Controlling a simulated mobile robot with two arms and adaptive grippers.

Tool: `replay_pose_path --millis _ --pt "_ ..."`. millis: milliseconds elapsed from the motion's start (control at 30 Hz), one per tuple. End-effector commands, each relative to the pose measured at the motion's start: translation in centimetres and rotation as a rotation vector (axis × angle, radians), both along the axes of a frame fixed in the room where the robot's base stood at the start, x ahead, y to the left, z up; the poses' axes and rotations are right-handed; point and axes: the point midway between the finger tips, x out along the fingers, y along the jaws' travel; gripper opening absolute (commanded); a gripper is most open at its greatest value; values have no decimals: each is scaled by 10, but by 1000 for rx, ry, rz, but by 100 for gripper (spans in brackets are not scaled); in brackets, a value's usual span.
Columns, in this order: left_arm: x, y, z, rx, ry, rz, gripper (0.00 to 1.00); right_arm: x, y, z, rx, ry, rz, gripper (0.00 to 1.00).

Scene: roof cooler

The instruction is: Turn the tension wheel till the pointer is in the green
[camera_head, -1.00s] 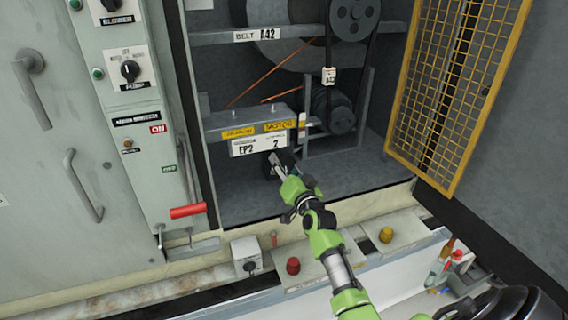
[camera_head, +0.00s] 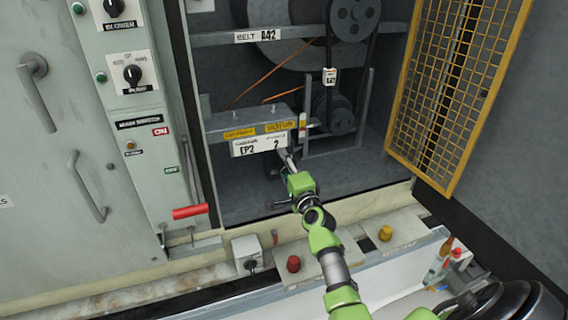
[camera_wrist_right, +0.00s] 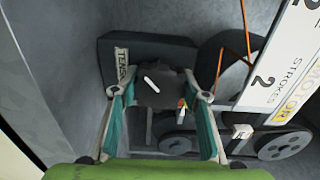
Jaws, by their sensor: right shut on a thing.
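My right gripper (camera_head: 284,154) reaches into the open cabinet, just below the motor plate. In the right wrist view its two teal-padded fingers (camera_wrist_right: 159,95) are shut on the sides of the dark tension wheel (camera_wrist_right: 150,92), which has a white mark on its face. The wheel sits in front of a dark block (camera_wrist_right: 170,50) with a partly hidden label reading "TENS". A small piece with red and green (camera_wrist_right: 182,103) shows beside the right finger; I cannot make out a pointer reading. In the head view the wheel is hard to make out behind the gripper. My left gripper is not in view.
The motor plate (camera_head: 258,145) and belt pulleys (camera_head: 341,121) are close to the gripper. A yellow mesh door (camera_head: 440,110) stands open at right. A red-handled lever (camera_head: 189,212) sticks out at left.

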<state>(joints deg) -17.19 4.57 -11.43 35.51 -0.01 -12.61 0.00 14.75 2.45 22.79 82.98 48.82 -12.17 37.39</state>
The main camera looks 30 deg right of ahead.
Motion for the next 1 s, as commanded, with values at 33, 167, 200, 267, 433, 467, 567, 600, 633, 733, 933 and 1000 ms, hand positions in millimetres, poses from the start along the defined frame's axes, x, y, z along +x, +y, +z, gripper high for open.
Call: replay_pose_path --millis 33,167,200,267,433,467,567,600,633,733,933,1000 --pt "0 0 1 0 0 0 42 0 0 1 37 -10 0 20" --pt "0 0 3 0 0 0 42 0 0 1 117 -28 0 20" --pt "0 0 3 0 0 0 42 0 0 1 137 -33 1 20" --pt "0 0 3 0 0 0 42 0 0 1 165 -40 1 20" --pt "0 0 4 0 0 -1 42 0 0 1 223 -54 0 20" --pt "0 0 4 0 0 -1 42 0 0 1 228 -55 0 20" --pt "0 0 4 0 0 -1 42 0 0 1 243 -58 0 20" --pt "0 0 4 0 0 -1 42 0 0 1 248 -60 0 20" --pt "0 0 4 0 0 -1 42 0 0 1 250 -60 0 20" --pt "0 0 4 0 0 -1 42 0 0 1 254 -61 0 20" --pt "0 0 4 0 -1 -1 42 0 0 1 253 -61 0 20" --pt "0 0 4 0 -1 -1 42 0 0 1 253 -61 0 20"
